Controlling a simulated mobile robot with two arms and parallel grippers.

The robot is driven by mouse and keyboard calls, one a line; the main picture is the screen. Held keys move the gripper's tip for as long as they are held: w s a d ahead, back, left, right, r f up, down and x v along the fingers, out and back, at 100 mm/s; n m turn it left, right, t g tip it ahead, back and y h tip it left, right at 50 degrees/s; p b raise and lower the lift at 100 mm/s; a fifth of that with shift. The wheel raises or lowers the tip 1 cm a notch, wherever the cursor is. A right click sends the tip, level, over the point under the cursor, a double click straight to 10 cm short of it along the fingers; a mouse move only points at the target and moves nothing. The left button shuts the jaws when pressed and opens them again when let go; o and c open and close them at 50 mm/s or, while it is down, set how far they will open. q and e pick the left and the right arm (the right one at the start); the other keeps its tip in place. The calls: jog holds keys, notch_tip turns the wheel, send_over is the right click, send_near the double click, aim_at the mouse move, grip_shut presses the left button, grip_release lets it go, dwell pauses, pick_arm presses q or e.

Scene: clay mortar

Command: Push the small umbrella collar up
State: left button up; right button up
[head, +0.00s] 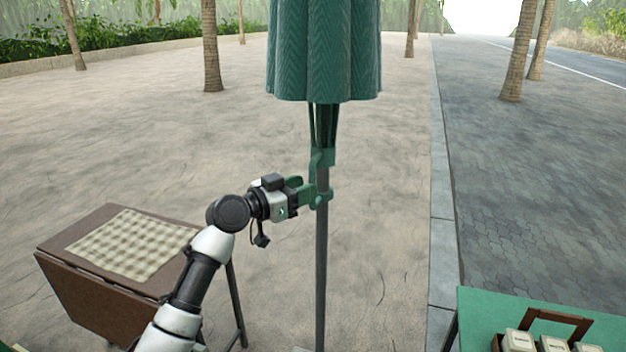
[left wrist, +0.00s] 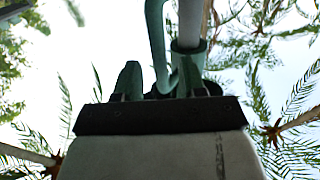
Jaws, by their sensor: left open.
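The closed green umbrella (head: 323,55) hangs on an upright grey pole (head: 321,270). A small green collar (head: 323,157) sits on the pole below the canopy, with thin ribs running up from it. My left gripper (head: 308,192) is at the pole just below the collar, its green fingers open. In the left wrist view the open fingers (left wrist: 160,80) point up at the pole (left wrist: 190,22) and a curved green part (left wrist: 156,40) beside it. The pole is by the right finger; contact cannot be told. My right gripper is not in view.
A brown folding table (head: 70,240) with a checked cloth (head: 132,243) stands at the left, behind my left arm. A green table (head: 480,305) with a wooden caddy of pale containers (head: 553,344) is at the lower right. Sandy ground around the pole is clear; palm trunks stand farther back.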

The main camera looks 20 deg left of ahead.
aim_at(312, 203)
pick_arm(q)
jog(key=shift+x, duration=1.55)
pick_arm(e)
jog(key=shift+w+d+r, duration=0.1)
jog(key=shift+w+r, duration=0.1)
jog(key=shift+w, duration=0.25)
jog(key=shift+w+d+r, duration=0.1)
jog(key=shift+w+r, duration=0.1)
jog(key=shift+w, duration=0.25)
pick_arm(q)
jog(key=shift+c, duration=0.2)
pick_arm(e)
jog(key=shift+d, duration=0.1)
pick_arm(q)
grip_shut()
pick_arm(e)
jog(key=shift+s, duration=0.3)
